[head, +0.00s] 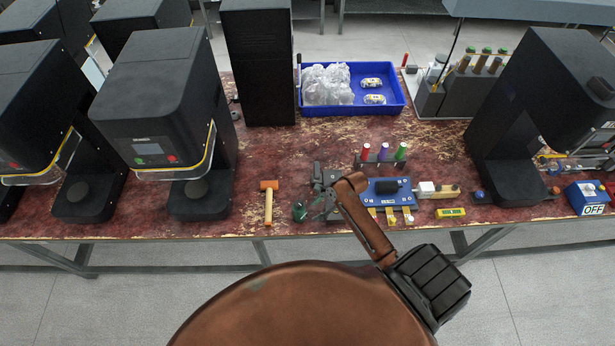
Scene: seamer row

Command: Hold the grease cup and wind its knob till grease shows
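My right arm reaches up from the bottom, and its gripper (322,190) is a small dark shape over the front of the red worn bench (230,226). Its fingers are too small and dark to tell whether they are open or shut. A dark green rounded item (299,212) sits just left of it, and I cannot tell whether they touch. My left gripper is out of view.
A mallet (268,203) lies left of the gripper. Red, purple and green-topped pieces (383,152) stand behind the fixture. A blue tray (353,109) holds clear bags. Black machines (165,110) stand left and right. A yellow labelled item (451,212) lies near the front edge.

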